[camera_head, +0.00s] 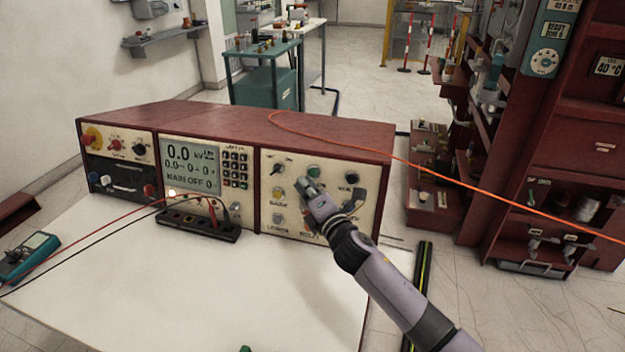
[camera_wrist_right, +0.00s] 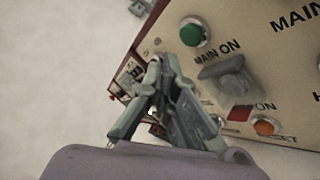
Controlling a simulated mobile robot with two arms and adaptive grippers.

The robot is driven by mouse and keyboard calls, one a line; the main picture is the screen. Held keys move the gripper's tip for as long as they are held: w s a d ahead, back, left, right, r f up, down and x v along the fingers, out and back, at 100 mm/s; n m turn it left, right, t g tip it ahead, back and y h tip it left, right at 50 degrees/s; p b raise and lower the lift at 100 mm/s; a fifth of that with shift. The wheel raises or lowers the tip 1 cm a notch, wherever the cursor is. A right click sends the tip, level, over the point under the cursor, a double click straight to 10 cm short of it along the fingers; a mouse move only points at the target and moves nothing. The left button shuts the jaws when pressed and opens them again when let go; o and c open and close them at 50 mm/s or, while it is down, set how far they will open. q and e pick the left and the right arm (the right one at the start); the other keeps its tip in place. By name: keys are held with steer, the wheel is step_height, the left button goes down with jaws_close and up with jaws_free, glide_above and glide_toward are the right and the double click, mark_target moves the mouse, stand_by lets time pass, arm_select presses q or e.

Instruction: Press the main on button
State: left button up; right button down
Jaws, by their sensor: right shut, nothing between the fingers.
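The red-cased test unit (camera_head: 180,115) stands on a white table with its control panels facing me. On its right panel a round green button (camera_head: 313,171) shows just above my right gripper (camera_head: 306,188). In the right wrist view the green button (camera_wrist_right: 194,33) has the label "MAIN ON" beside it. My right gripper also shows there (camera_wrist_right: 162,62); its fingers are shut and empty, left of and below the green button in the picture. I cannot tell whether the fingertips touch the panel. My left gripper is not in view.
Near the gripper are a yellow button (camera_head: 278,194), a black knob (camera_head: 278,168) and an orange button (camera_wrist_right: 265,127). Test leads run from a black terminal strip (camera_head: 195,225) toward a teal meter (camera_head: 30,255). The white tabletop (camera_head: 200,290) in front is mostly clear.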

steer(key=shift+w+d+f, duration=0.15)
steer(key=shift+w+d, duration=0.05)
steer(key=shift+w, duration=0.5)
steer(key=shift+w, duration=0.1)
stand_by(1.0)
steer(key=shift+w+d+f+b, duration=0.1)
steer(key=shift+w+b, duration=0.15)
steer(key=shift+b, duration=0.1)
steer(key=shift+w+d+f, duration=0.1)
steer(key=shift+w+d, duration=0.1)
steer(key=shift+w, duration=0.25)
stand_by(0.7)
steer(key=shift+s, duration=0.1)
steer(key=shift+s+a+r+p, duration=0.15)
steer(key=shift+s+p, duration=0.05)
steer(key=shift+s, duration=0.2)
steer(key=shift+s+a+r+p, duration=0.1)
steer(key=shift+s+p, duration=0.05)
steer(key=shift+s, duration=0.2)
